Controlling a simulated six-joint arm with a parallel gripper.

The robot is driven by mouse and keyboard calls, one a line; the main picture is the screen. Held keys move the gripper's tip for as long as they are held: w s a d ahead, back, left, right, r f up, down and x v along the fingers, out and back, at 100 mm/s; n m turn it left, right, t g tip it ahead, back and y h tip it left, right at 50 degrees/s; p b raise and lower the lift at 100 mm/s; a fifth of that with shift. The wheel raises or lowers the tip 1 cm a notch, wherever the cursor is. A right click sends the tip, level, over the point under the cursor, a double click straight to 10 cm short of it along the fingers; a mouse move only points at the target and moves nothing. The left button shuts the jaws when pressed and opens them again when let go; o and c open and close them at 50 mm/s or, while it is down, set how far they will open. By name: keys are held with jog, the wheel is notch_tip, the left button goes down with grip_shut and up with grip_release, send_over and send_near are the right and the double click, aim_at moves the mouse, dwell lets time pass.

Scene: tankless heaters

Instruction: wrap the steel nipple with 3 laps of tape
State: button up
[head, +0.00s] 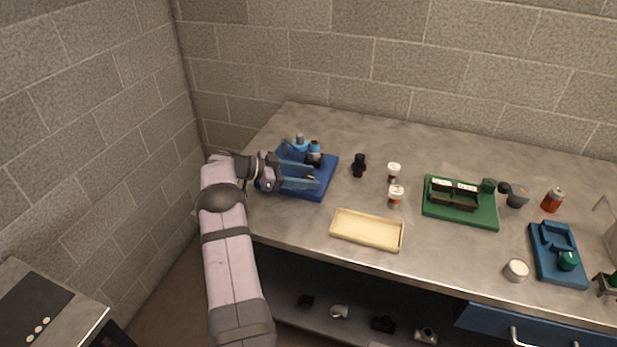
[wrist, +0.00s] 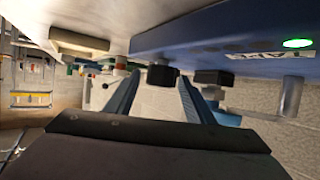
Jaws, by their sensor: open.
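The blue tape station (head: 325,166) stands at the left end of the bench, with light-blue and black fittings on it. In the wrist view, the station (wrist: 215,30) is close overhead, with a lit green lamp and a label that seems to read TAPE. My gripper (head: 314,176) is over the station; in the wrist view its two blue fingers (wrist: 156,92) are apart. A black block shows between or beyond them, and I see no contact. A grey cylinder (wrist: 290,96) hangs at the right of the wrist view; I cannot tell whether it is the steel nipple.
A cream tray (head: 367,246) lies right of the station. A green fixture (head: 460,220) and another blue fixture (head: 545,265) are farther right. A block wall rises behind the bench.

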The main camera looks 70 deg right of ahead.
jog(key=shift+b+v, duration=1)
jog(key=shift+v, duration=2.35)
